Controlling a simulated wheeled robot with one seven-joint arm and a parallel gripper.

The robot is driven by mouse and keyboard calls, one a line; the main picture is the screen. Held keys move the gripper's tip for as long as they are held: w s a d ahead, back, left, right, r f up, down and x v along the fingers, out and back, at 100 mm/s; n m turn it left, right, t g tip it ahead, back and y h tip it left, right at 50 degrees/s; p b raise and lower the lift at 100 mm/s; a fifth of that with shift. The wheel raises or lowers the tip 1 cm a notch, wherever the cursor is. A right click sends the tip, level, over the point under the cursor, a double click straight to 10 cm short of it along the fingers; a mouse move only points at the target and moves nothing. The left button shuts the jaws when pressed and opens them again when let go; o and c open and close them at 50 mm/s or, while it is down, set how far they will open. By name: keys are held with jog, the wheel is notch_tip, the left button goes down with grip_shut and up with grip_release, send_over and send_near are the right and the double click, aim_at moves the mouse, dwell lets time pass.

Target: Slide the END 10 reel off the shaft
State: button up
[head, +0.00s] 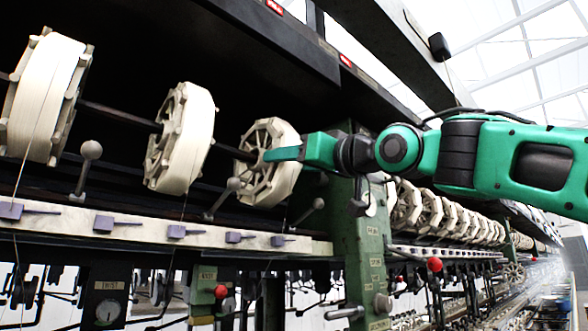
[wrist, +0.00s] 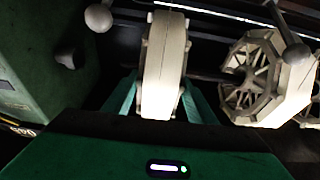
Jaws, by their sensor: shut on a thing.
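A pale octagonal reel (head: 282,172) with open spokes sits on the dark shaft (head: 118,113), just left of the green post. My green gripper (head: 270,156) is shut on this reel. In the wrist view the reel (wrist: 164,50) stands edge-on between the two green fingers (wrist: 158,100). The shaft (wrist: 212,77) runs on to the right there, towards the neighbouring reel. No END number is readable on the held reel, and its hub is hidden in the wrist view.
Two more wound reels (head: 183,138) (head: 45,95) hang further left on the shaft line. Ball-ended levers (head: 91,150) stand below. A green post (head: 362,240) is close to the right of the held reel. A pale rail (head: 130,227) with purple guides runs beneath.

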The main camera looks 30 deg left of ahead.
jog(key=w+d, duration=0.3)
jog(key=w, duration=0.9)
jog(key=shift+w+d, duration=0.15)
jog(key=shift+d, duration=0.15)
jog(key=f+v, duration=0.2)
jog(key=v, duration=1.4)
jog(key=a+f+v, duration=0.1)
jog(key=f+v, duration=0.2)
jog(key=v, duration=1.3)
